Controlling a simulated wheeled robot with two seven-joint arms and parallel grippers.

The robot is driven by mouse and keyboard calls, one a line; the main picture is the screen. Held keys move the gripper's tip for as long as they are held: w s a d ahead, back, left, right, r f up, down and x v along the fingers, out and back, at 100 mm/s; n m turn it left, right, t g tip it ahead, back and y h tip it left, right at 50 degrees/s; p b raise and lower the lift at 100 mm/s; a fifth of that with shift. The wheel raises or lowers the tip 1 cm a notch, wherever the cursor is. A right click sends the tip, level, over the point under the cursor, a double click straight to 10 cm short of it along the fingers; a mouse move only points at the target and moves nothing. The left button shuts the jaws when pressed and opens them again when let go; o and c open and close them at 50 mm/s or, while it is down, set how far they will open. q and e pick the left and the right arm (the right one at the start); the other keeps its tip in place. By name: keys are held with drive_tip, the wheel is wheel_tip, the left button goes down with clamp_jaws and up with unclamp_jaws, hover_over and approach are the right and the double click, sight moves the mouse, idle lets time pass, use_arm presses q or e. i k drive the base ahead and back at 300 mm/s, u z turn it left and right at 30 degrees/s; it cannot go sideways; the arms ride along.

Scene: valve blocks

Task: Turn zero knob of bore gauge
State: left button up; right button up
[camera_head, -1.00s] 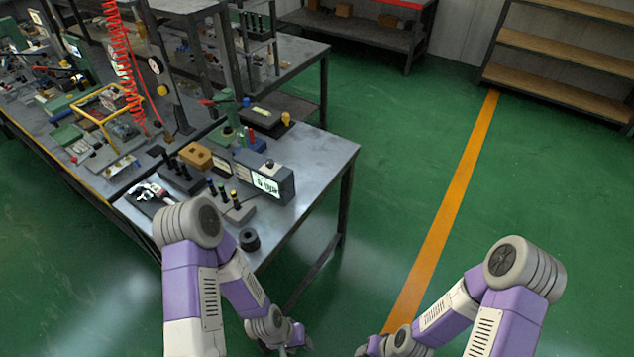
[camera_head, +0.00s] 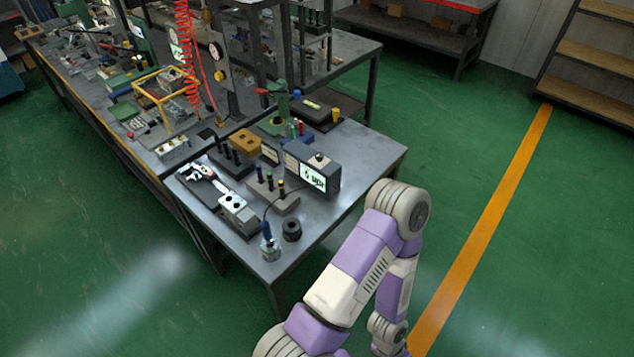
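The bore gauge (camera_head: 312,174) is a dark grey box with a lit display on its front, near the right part of the bench top. A small round dark knob (camera_head: 319,159) stands on top of the box. A thin dark cable runs from the box towards a blue-handled probe (camera_head: 267,240) at the front corner of the bench. One of my arms, apparently the right, rises at the bottom centre-right with its elbow in front of the bench. Its forearm hangs down out of the frame, so its gripper is hidden from view. My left gripper is not in view.
The metal bench (camera_head: 368,150) has bare room right of the gauge. A black ring (camera_head: 291,229), a block with coloured-top plugs (camera_head: 272,194), a yellow-brown block (camera_head: 245,141) and a dark tray (camera_head: 215,200) with a tool surround it. Green floor lies open to the right.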

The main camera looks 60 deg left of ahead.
sight(319, 157)
drive_tip(key=k, duration=0.85)
drive_tip(key=u, duration=1.7)
drive_tip(key=i, duration=0.5)
drive_tip(key=z, duration=0.05)
drive_tip(key=k, duration=0.55)
drive_tip(key=z, duration=1.25)
drive_tip(key=i, duration=0.95)
drive_tip(key=u, duration=2.7)
